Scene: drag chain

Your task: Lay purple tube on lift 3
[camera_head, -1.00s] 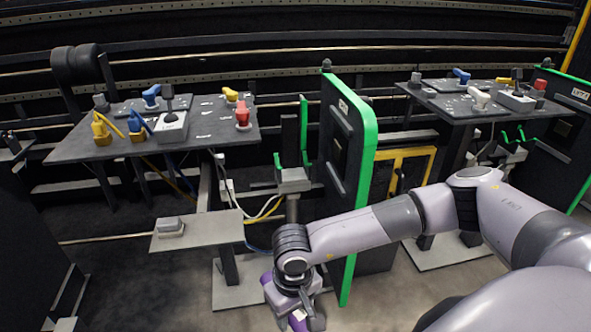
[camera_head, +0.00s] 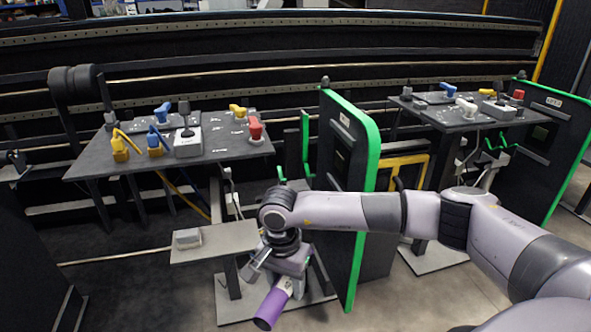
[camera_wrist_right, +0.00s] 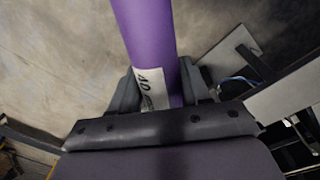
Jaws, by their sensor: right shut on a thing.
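My right gripper (camera_head: 284,275) is shut on the purple tube (camera_head: 270,310), which has a white label. The tube hangs tilted below the gripper, above the floor, clear of the small grey shelf. In the right wrist view the tube (camera_wrist_right: 147,30) runs up from between the two fingers. A black panel (camera_head: 347,185) with green edges and green brackets (camera_head: 306,145) stands behind my right arm; a similar one (camera_head: 553,140) with green brackets (camera_head: 498,143) stands at right. Their labels are too small to read, so I cannot tell which is lift 3. My left gripper is out of view.
A dark control table (camera_head: 95,160) with coloured levers stands at left, another (camera_head: 430,112) at right. A small grey shelf (camera_head: 215,243) with a grey box (camera_head: 187,238) is just left of the gripper. A yellow frame (camera_head: 408,170) stands behind the panel.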

